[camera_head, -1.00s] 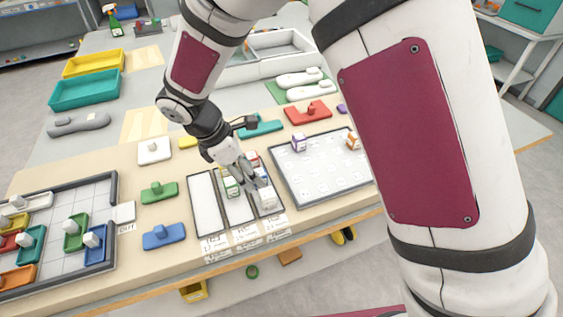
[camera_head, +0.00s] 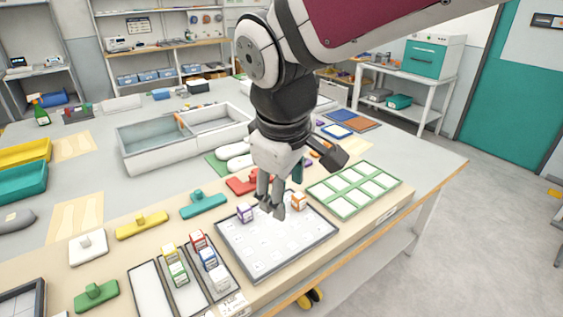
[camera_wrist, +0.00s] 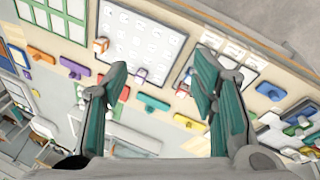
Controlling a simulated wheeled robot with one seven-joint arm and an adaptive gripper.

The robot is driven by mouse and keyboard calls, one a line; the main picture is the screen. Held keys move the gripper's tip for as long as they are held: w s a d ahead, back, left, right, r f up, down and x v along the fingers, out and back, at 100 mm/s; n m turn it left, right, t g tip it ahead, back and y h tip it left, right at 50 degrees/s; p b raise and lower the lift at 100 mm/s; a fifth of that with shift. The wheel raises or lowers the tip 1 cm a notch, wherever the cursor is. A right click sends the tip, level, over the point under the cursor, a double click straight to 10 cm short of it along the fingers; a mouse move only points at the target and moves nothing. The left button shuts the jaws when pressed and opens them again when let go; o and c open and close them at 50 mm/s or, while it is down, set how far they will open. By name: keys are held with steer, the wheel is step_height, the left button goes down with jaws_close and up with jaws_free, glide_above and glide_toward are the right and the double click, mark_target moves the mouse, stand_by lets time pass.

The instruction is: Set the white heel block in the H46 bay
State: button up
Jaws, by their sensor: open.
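A small white block (camera_head: 220,279) sits at the front end of the right lane of the three-lane tray (camera_head: 146,290), in front of a blue-and-white block (camera_head: 208,259). I cannot tell which white piece is the heel block. The lane labels are too small to read, so I cannot pick out H46. My gripper (camera_head: 271,208) is open and empty above the grey tray (camera_head: 262,258). Its spread fingers show in the wrist view (camera_wrist: 160,62).
Purple (camera_head: 245,212) and orange (camera_head: 298,201) blocks stand on the grey tray. A green-framed tray (camera_head: 352,190) lies to its right. Red (camera_head: 248,184), teal (camera_head: 203,205), yellow (camera_head: 142,224) and green (camera_head: 96,295) knobbed pieces lie around. The left lane is empty.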

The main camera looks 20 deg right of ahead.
steer(key=s+d+r+m+t+y, duration=0.1)
steer(key=s+d+r+m+t, duration=0.1)
steer(key=s+m, duration=0.5)
steer(key=shift+s+d+r+t, duration=0.3)
steer(key=shift+s+d+r, duration=0.3)
steer(key=shift+s+d, duration=0.65)
